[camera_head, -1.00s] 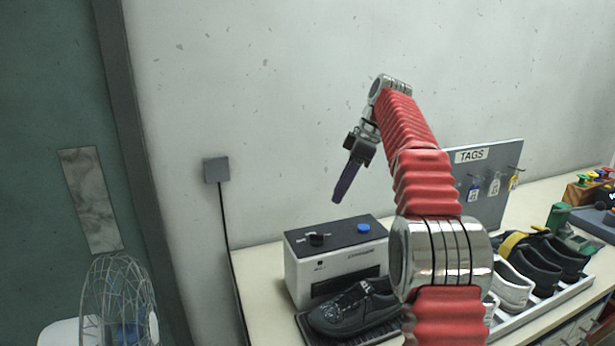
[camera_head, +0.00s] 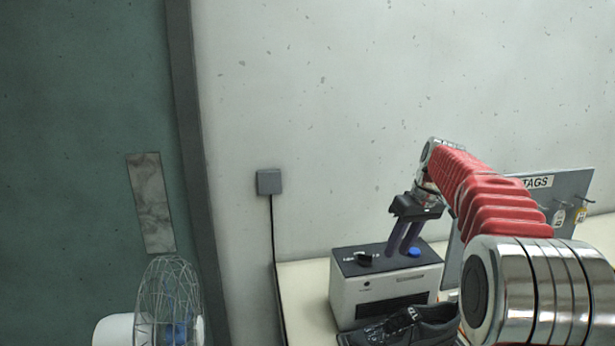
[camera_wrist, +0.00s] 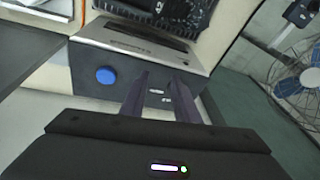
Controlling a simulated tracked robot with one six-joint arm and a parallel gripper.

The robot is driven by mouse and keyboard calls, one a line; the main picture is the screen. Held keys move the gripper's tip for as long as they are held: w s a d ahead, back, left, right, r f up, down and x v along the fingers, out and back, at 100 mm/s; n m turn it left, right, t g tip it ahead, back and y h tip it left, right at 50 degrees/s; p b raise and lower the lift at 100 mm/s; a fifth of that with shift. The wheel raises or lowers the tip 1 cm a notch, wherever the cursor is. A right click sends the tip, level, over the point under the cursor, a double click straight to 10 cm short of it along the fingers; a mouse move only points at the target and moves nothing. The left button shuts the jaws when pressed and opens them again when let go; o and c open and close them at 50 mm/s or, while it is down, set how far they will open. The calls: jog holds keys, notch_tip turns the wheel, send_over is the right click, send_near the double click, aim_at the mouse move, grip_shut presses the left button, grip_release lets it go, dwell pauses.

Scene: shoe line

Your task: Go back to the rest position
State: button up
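My gripper (camera_head: 397,250) shows in the head view with two purple fingers pointing down, a little apart, in front of or above the box machine (camera_head: 374,292). In the wrist view my gripper (camera_wrist: 160,76) has a gap between its fingers and holds nothing. The blue button also shows in the wrist view (camera_wrist: 106,75), left of the fingers. Whether the fingertips touch the machine's top cannot be told.
A black shoe (camera_head: 405,328) lies at the machine's front. A grey board labelled TAGS (camera_head: 578,186) stands at the right, partly behind my arm. A wire fan (camera_head: 170,300) stands at the left. A grey wall box (camera_head: 269,182) has a cable running down. The wall above is clear.

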jog(key=s+a+f+m+t, duration=0.1)
jog(key=s+a, duration=0.1)
jog(key=s, duration=1)
jog(key=s+a+f+m+t+h, duration=0.1)
jog(key=s+a+m, duration=0.1)
jog(key=s, duration=1.1)
jog(key=s+a+f+m+t+h, duration=0.1)
jog(key=s+a, duration=0.2)
jog(key=s, duration=0.9)
jog(key=shift+s+f+t, duration=0.2)
jog(key=shift+f+t, duration=0.1)
jog(key=shift+f, duration=0.05)
jog(key=shift+a, duration=0.1)
